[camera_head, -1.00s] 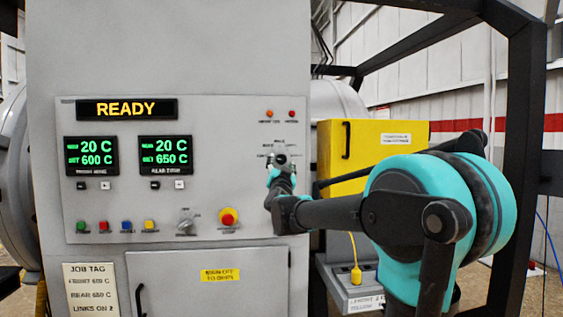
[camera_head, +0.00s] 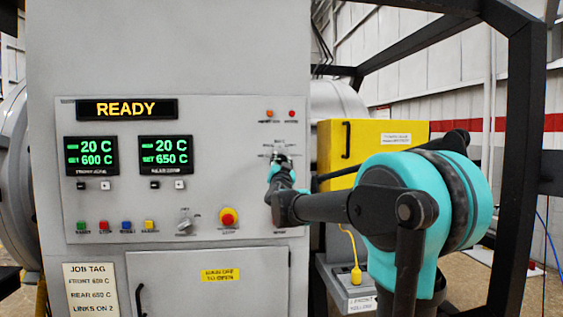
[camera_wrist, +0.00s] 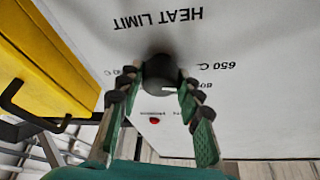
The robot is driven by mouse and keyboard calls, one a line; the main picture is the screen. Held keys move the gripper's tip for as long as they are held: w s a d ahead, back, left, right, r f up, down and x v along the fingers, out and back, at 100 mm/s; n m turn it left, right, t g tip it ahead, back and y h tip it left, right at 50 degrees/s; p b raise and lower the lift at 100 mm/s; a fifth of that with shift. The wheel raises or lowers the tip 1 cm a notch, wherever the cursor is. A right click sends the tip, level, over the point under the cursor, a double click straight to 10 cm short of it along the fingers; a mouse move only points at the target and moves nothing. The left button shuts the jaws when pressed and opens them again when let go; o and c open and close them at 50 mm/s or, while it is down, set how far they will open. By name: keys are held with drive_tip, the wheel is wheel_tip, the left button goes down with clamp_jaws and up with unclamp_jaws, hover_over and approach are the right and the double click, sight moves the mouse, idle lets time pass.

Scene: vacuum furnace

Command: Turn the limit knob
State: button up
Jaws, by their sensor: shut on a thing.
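The limit knob (camera_wrist: 160,72) is a dark round knob on the grey panel, under the label HEAT LIMIT, which is upside down in the wrist view. Temperature marks, 650 C among them, are printed around it. My gripper (camera_wrist: 155,88) has its two fingers on either side of the knob and is shut on it. In the head view my gripper (camera_head: 281,162) is at the right part of the panel, below two small lamps, and hides most of the knob. The knob's exact pointer setting cannot be told.
The grey panel (camera_head: 200,110) also holds a READY display (camera_head: 127,109), two temperature displays, several coloured buttons, a rotary switch (camera_head: 185,222) and a red stop button (camera_head: 228,217). A yellow cabinet (camera_head: 375,145) with a black handle stands right of the panel, close to my arm.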

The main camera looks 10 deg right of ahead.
drive_tip(key=shift+m, duration=0.6)
drive_tip(key=m+h, duration=0.1)
drive_tip(key=m, duration=0.1)
drive_tip(key=m+g+h, duration=0.1)
drive_tip(key=m, duration=0.1)
drive_tip(key=shift+m+g, duration=0.3)
drive_tip(key=shift+m, duration=0.1)
drive_tip(key=shift+m+g+h, duration=0.7)
drive_tip(key=shift+m+h, duration=0.1)
drive_tip(key=shift+m, duration=1.4)
drive_tip(key=o, duration=1.2)
drive_tip(key=shift+c, duration=0.2)
drive_tip(key=shift+s, duration=0.1)
drive_tip(key=v, duration=1.2)
